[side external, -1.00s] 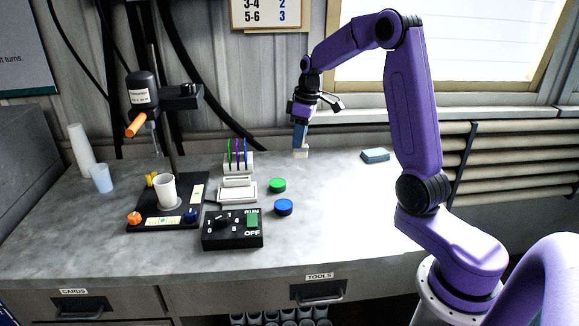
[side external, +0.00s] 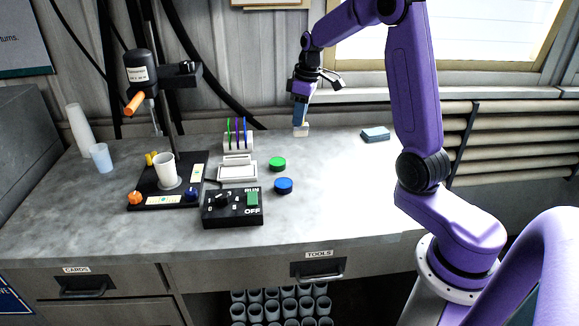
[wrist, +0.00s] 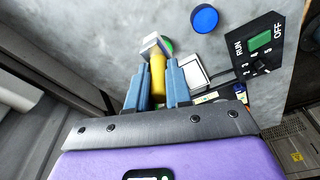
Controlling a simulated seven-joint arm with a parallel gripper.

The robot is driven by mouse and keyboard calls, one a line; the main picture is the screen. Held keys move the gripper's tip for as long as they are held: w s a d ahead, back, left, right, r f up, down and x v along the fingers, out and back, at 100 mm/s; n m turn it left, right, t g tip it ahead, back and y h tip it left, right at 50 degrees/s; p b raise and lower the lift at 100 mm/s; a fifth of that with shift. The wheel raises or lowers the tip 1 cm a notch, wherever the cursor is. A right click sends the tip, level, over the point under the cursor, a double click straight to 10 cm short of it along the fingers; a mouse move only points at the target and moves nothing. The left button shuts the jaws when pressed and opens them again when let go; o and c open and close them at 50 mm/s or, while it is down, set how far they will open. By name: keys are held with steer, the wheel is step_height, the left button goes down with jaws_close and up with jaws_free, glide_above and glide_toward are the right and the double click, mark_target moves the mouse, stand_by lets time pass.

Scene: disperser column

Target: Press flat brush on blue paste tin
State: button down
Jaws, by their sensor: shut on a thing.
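The blue paste tin (side external: 283,186) sits on the grey bench right of the black switch box; it also shows at the top of the wrist view (wrist: 204,18). My gripper (side external: 300,112) is at the back of the bench, behind and slightly right of the tin. In the wrist view its blue fingers (wrist: 158,82) are shut on the yellow handle of the flat brush (wrist: 158,76). The brush's pale head (side external: 300,130) points down; I cannot tell whether it touches the bench. The head partly hides a green tin in the wrist view.
A green tin (side external: 277,164) sits behind the blue one. The black switch box (side external: 232,207), a white scale (side external: 238,171) and a rack of coloured sticks (side external: 238,142) stand left. A blue-grey pad (side external: 375,135) lies right.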

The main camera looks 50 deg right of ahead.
steer(key=s+a+f, duration=0.1)
steer(key=a+f, duration=0.3)
steer(key=a, duration=0.6)
steer(key=shift+s+d+f, duration=0.1)
steer(key=shift+d+f, duration=0.05)
steer(key=shift+f, duration=1.3)
steer(key=shift+s+d+f, duration=0.1)
steer(key=shift+f, duration=1.35)
steer(key=shift+f, duration=0.55)
steer(key=shift+r, duration=0.1)
step_height(320, 180, up, 7)
stand_by(0.6)
stand_by(0.4)
